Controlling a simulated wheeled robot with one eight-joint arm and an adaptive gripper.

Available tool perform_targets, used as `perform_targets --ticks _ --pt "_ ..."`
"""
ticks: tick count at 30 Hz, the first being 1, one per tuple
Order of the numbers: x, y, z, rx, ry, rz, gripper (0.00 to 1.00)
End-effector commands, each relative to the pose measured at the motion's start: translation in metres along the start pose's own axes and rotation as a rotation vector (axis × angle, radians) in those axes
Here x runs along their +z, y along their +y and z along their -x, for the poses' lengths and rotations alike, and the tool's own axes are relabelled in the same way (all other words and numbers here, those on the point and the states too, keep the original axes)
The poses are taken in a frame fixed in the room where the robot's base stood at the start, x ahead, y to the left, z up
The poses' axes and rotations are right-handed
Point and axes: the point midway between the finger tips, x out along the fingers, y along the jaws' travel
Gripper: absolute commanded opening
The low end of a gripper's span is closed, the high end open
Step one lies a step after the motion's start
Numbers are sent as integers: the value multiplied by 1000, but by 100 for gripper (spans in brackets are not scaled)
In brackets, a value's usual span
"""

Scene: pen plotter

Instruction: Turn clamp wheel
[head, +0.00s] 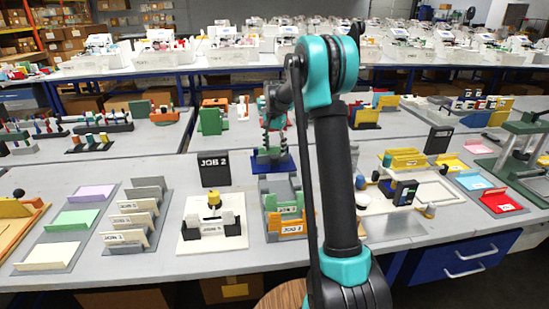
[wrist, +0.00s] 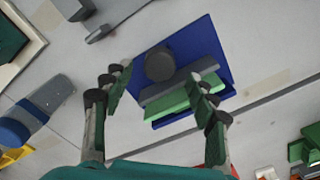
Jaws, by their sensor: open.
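In the wrist view, a dark grey round knob (wrist: 159,65), perhaps the clamp wheel, stands on a blue base plate (wrist: 198,36). A grey bar (wrist: 168,93) and a green bar (wrist: 175,105) lie beside it, on the side nearer my palm. My gripper (wrist: 161,76) is open, with one finger to each side of the knob and bars. No contact with the knob shows. The right finger overlaps the end of the green bar in the picture. In the head view, my gripper (head: 271,138) points down over the blue base (head: 285,163); the knob is hidden there.
A black JOB 2 sign (head: 214,169) stands in front and to the left of the blue base. A grey and blue cylindrical object (wrist: 38,108) lies left of my fingers. Bare table (wrist: 270,45) shows to the right.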

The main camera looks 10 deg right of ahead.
Motion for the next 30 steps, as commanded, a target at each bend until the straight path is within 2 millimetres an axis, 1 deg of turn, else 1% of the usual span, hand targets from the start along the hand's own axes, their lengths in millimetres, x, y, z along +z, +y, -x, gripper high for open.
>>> perform_targets --ticks 1,3,6,9,13,20,23,30 --pt "0 0 -10 0 0 0 58" --pt "0 0 -20 0 0 0 58" --pt "0 0 -32 0 0 0 58" --pt "0 0 -39 0 0 0 58" --pt "0 0 -44 0 0 0 58" --pt "0 0 -44 0 0 0 58" --pt "0 0 -44 0 0 0 47" --pt "0 0 -44 0 0 0 17"
